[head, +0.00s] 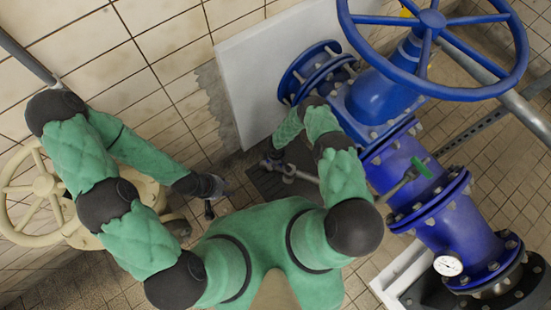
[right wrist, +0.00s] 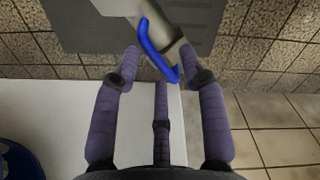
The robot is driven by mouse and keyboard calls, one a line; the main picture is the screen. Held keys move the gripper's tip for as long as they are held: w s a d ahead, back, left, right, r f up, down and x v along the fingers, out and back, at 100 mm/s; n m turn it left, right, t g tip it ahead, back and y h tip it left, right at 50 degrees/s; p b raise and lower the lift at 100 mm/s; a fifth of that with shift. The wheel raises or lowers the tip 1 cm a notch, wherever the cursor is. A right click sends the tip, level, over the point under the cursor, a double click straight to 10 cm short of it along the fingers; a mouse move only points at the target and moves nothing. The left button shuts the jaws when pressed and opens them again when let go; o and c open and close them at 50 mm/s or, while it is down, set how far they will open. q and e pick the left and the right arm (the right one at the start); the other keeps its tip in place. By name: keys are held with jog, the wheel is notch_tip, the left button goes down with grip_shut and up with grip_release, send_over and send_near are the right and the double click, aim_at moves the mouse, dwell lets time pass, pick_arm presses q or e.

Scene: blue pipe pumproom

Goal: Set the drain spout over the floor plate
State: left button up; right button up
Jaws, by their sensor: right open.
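The drain spout (head: 304,176) is a thin grey metal pipe low beside the blue pipework, partly hidden by my right arm. In the right wrist view its pale metal pipe (right wrist: 176,37) shows with a blue lever (right wrist: 154,47). The dark grey floor plate (head: 268,186) lies on the floor at the foot of the white panel. It also shows behind the spout in the right wrist view (right wrist: 85,36). My right gripper (head: 273,159) is open above the plate, the blue lever between its fingertips. My left gripper (head: 210,204) hangs lower left of the plate; its fingers are unclear.
A white panel (head: 243,83) leans on the tiled wall. The large blue pipe (head: 405,165), with a blue handwheel (head: 431,18), a green handle (head: 421,168) and a gauge (head: 448,265), fills the right. A cream handwheel (head: 43,185) stands at left.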

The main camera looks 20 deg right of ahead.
jog(key=shift+w+f, duration=0.3)
jog(key=shift+f, duration=0.45)
jog(key=shift+w+d+f+b, duration=0.1)
jog(key=shift+w+b, duration=0.2)
jog(key=shift+s, duration=0.1)
grip_shut()
jog(key=shift+s, duration=0.1)
